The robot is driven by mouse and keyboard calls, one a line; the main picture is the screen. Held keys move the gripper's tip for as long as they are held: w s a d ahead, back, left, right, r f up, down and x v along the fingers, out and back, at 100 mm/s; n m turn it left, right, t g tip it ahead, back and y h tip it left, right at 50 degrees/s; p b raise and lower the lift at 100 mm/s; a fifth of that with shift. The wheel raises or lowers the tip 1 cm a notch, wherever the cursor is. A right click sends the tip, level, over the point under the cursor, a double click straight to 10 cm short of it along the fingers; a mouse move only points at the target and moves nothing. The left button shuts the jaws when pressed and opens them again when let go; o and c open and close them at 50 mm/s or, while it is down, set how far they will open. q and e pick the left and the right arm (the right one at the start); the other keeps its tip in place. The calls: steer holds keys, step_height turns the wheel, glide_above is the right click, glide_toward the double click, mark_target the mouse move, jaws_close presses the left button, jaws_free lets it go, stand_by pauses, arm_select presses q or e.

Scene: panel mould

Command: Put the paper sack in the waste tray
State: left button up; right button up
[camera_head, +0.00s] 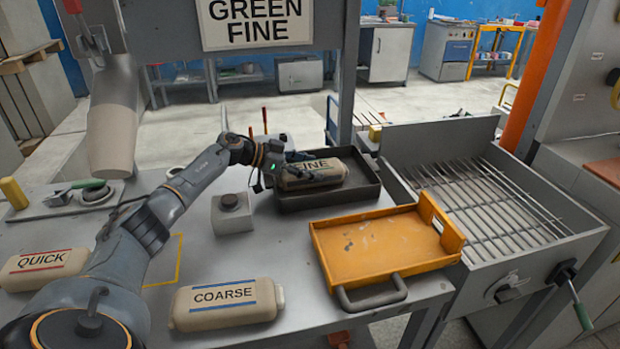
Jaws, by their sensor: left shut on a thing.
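A tan paper sack labelled FINE (322,172) is at the dark grey tray (335,201) in the middle of the bench. My left gripper (286,170) is shut on the left end of this sack. The sack lies within the tray's outline; I cannot tell whether it touches the tray floor. Two more sacks lie on the bench: COARSE (225,305) at the front and QUICK (45,268) at the left. My right gripper is not in view.
An orange tray (375,248) with a dark handle stands in front of the dark tray. A grey box with a barred grate (480,205) is at the right. A small grey block with a black button (233,215) stands left of the dark tray. A nozzle (112,125) hangs at the left.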

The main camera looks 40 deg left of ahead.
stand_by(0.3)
arm_select(q)
steer(key=shift+f, duration=0.15)
steer(key=o, duration=1.2)
steer(key=shift+o, duration=0.2)
steer(key=shift+s+a+r, duration=0.2)
steer(key=shift+r, duration=0.05)
steer(key=v, duration=0.7)
steer(key=shift+d, duration=0.1)
